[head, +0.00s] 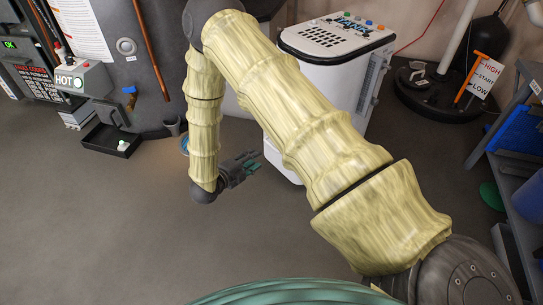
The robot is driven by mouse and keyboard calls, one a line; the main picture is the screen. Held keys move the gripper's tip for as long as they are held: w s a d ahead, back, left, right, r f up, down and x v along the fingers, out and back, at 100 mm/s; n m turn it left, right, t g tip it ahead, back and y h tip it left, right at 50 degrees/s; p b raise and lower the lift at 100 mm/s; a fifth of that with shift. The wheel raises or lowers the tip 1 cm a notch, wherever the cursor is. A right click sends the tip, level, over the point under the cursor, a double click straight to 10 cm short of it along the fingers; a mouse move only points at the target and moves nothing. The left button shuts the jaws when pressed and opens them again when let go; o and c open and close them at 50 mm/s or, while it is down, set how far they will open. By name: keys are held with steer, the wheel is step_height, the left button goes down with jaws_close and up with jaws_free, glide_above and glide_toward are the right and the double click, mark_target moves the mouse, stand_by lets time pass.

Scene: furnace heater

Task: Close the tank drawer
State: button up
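A black, shallow tray-like drawer (100,146) sticks out at the foot of the large grey tank (150,85) at the left of the head view. It stands open just above the floor, with a small white and green item (122,145) in it. My gripper (257,163) is at the end of my yellow-sleeved arm, near the middle of the view. It points right, away from the drawer and well to the right of it. Its teal-tipped fingers look apart, with nothing seen between them.
A white machine (345,75) with coloured buttons stands behind my arm. A HOT box (82,80) and pipes are on the left. A round black base (435,95) and a blue-grey shelf (515,165) are on the right. Grey floor (100,225) is clear in front of the drawer.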

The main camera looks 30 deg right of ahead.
steer(key=shift+w+d+f+m+g+h+b, duration=0.15)
steer(key=shift+w+d+m+g+h+b, duration=0.35)
steer(key=shift+d+b, duration=0.9)
steer(key=shift+w+d+f+m+g+h+b, duration=0.15)
steer(key=shift+w+d+m+b, duration=0.45)
steer(key=shift+d, duration=1.45)
steer(key=shift+w+d+f+m+g+h+b, duration=0.2)
steer(key=shift+d+m+b, duration=0.7)
steer(key=shift+d+b, duration=0.6)
steer(key=shift+d, duration=0.2)
steer(key=shift+c, duration=0.4)
jaws_close()
steer(key=shift+p, duration=0.3)
